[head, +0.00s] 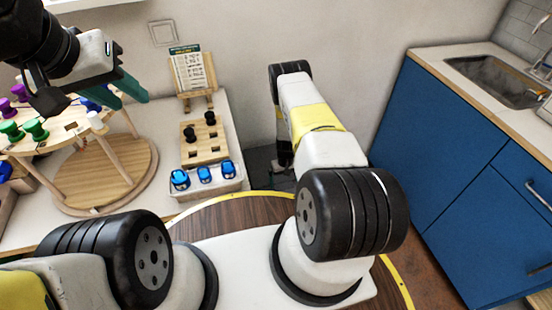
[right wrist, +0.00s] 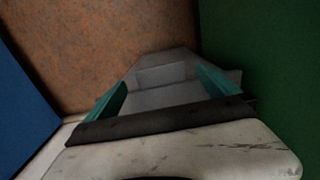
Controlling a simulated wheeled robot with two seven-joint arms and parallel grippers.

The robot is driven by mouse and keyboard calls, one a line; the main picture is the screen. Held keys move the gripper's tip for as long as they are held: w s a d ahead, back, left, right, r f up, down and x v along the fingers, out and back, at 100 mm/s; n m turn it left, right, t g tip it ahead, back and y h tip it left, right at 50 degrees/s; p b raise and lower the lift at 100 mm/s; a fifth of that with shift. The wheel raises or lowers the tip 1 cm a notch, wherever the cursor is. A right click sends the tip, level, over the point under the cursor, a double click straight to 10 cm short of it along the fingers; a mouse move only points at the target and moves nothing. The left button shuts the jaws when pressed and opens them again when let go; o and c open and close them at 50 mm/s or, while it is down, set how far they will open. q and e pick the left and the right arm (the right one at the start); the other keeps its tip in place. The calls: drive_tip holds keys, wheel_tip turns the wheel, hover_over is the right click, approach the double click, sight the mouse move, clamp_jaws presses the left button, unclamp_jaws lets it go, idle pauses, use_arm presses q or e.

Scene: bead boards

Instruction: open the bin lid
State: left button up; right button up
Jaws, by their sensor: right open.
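I cannot make out a bin or its lid for certain. In the right wrist view a dark green flat surface (right wrist: 265,75) fills the right side; I cannot tell whether it is part of the bin. My right gripper (right wrist: 165,90) is open, its teal fingers apart. A grey stepped shape shows between them, and I cannot tell what it is. In the head view my right arm reaches down towards the wall, and its fingers are hidden there. My left gripper (head: 128,94) is at the upper left, above the bead table; its finger gap is unclear.
A blue cabinet (head: 465,165) with a sink stands on the right. On the left, the white table (head: 232,130) holds a wooden bead board (head: 205,155), blue beads in a tray and a round wooden stand (head: 100,175). Brown floor (right wrist: 95,35) shows in the right wrist view.

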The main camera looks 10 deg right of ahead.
sight(284, 187)
drive_tip(key=shift+f, duration=1.6)
